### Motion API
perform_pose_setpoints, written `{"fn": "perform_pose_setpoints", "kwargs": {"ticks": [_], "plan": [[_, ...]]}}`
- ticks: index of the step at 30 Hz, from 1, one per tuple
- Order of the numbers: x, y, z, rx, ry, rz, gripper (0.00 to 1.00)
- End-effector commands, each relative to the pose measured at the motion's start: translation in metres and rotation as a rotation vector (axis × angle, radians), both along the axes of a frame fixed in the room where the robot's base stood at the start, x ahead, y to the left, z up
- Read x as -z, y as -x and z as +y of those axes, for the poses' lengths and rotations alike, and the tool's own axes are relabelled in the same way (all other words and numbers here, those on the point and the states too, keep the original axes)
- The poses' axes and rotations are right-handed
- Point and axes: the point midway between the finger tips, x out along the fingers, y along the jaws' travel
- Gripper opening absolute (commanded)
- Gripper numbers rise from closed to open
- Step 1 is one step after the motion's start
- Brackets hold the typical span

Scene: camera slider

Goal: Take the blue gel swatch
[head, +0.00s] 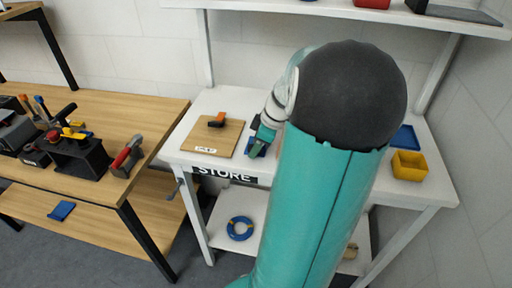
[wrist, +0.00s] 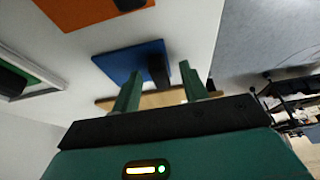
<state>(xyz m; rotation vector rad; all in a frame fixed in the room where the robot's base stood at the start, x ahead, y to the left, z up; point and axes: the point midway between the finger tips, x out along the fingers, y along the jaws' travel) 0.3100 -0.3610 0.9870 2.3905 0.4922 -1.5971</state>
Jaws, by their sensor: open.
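The blue gel swatch (wrist: 120,62) is a flat blue square with an upright black tab (wrist: 158,70). In the wrist view it lies just beyond my fingertips. My gripper (wrist: 163,78) is open, its two green fingers on either side of the tab in the picture. I cannot tell whether they touch it. In the head view my gripper (head: 263,142) points down at the white table, with a bit of blue (head: 257,151) showing beneath it. My arm hides much of the table there.
An orange piece (head: 218,119) with a black part sits on a wooden board (head: 208,140) left of my gripper. A yellow bin (head: 408,166) and a blue tray (head: 405,138) stand at the right. A wooden bench (head: 110,103) with tools is at the left.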

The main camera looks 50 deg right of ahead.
Motion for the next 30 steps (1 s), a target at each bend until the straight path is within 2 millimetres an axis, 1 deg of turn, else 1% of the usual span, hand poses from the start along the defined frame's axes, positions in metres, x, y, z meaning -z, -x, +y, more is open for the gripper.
{"fn": "perform_pose_setpoints", "kwargs": {"ticks": [4, 8, 9, 11, 19, 23, 26, 30], "plan": [[0.000, 0.000, 0.000, 0.000, 0.000, 0.000, 0.44], [0.000, 0.000, 0.000, 0.000, 0.000, 0.000, 0.18], [-0.001, 0.000, 0.000, 0.000, 0.000, 0.000, 0.10], [-0.001, 0.000, 0.000, 0.000, 0.000, 0.000, 0.00], [-0.001, 0.000, 0.000, 0.000, 0.000, 0.000, 0.00], [-0.005, 0.000, 0.000, -0.001, 0.002, 0.000, 0.00], [-0.012, 0.000, 0.000, -0.001, 0.002, 0.000, 0.00], [-0.033, 0.000, 0.000, 0.000, 0.004, -0.001, 0.00]]}}
